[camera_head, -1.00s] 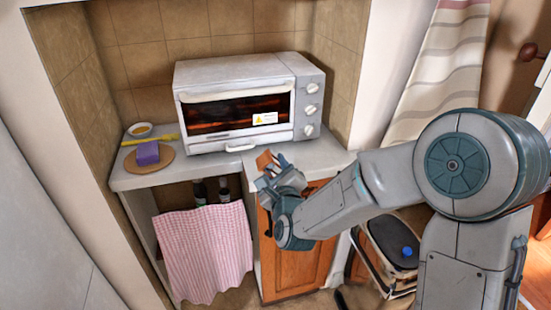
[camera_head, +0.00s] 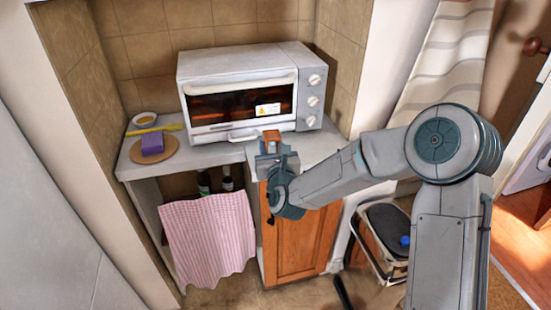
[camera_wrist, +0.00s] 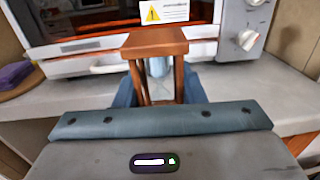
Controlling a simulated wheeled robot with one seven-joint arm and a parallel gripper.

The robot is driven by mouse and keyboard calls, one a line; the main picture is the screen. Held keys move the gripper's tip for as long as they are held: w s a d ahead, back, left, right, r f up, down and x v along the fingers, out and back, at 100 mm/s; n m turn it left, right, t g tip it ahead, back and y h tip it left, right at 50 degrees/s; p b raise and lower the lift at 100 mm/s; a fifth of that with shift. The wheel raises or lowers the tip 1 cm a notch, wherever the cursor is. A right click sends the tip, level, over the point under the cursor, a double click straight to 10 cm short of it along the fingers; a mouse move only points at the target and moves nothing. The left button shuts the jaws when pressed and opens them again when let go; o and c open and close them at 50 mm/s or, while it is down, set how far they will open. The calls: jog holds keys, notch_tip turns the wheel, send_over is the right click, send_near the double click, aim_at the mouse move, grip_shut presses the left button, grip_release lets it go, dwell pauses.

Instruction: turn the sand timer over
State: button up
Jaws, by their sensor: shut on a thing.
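The sand timer (camera_wrist: 158,48) has a square brown wooden end and wooden posts. In the wrist view it stands up in front of the toaster oven, with a glass part faintly visible between the posts. In the head view its brown top (camera_head: 271,136) shows just above my gripper (camera_head: 275,155). My gripper is shut on the timer, with blue-grey finger parts on both sides of it. The timer looks about upright near the counter's front edge. Its lower end is hidden by my gripper, so I cannot tell whether it touches the counter.
A white toaster oven (camera_head: 238,65) stands close behind the timer. Some grey counter (camera_head: 318,143) is bare at right.

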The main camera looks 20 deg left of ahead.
aim_at(269, 146)
jog(key=w+a+b, duration=0.1)
jog(key=w+a+f+b, duration=0.1)
jog(key=w, duration=0.1)
jog(key=shift+w+f+b, duration=0.15)
jog(key=shift+f+b, duration=0.05)
jog(key=shift+b, duration=0.1)
jog(key=shift+f+b, duration=0.35)
jog(key=shift+b, duration=0.15)
jog(key=o, duration=1.1)
jog(key=shift+c, duration=0.2)
jog(key=shift+s, duration=0.2)
